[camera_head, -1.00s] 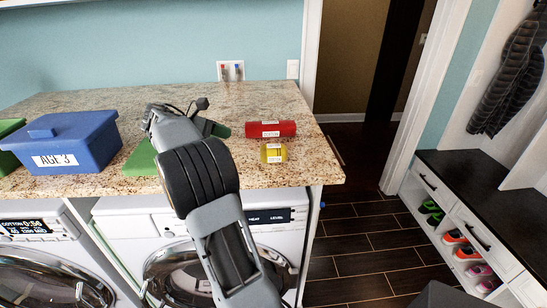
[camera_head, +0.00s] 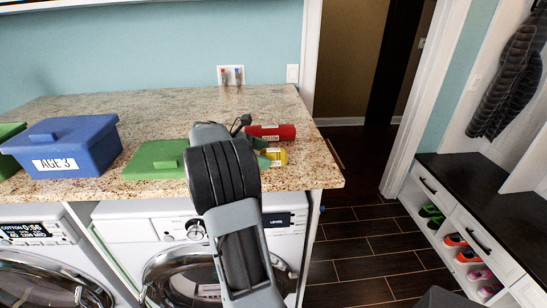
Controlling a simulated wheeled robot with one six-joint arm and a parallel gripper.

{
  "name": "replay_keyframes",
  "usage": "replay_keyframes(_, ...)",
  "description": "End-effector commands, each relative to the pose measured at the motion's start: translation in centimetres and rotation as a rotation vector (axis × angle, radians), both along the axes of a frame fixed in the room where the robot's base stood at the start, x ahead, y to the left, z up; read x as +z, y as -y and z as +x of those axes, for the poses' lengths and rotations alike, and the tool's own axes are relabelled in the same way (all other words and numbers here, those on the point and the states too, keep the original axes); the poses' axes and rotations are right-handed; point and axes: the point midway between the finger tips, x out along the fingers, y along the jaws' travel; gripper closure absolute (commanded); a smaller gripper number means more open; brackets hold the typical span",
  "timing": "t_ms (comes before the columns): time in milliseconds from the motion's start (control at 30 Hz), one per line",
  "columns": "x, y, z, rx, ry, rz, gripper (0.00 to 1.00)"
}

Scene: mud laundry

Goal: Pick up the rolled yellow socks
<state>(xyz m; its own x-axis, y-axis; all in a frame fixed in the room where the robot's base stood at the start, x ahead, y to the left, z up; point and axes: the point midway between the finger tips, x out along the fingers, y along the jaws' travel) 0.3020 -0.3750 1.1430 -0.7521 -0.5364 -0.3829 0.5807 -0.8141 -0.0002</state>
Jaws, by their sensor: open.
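The rolled yellow socks (camera_head: 279,157), a small yellow roll, lie on the granite counter near its right end. Their left side is partly hidden by my gripper. My gripper (camera_head: 262,151) is open, low over the counter at the left side of the yellow roll, with dark green fingertips showing. My arm hides much of the gripper, and I cannot tell whether a finger touches the roll.
A red roll (camera_head: 280,132) lies just behind the yellow one, close to my gripper. A green lid (camera_head: 158,160) and a blue lidded box (camera_head: 66,146) labelled "AGE 3" are to the left. The counter (camera_head: 318,172) ends just right of the rolls.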

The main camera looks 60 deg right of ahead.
Motion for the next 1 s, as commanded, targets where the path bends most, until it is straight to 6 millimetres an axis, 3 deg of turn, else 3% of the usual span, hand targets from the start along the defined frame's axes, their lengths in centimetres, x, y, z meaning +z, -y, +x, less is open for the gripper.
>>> replay_keyframes(200,-0.8,1.2,-1.6,0.001,-0.001,0.0,0.11)
replay_keyframes(500,-0.9,1.3,-1.8,0.001,0.0,0.0,0.11)
replay_keyframes(1000,-0.9,1.3,-1.8,0.001,0.0,0.0,0.58)
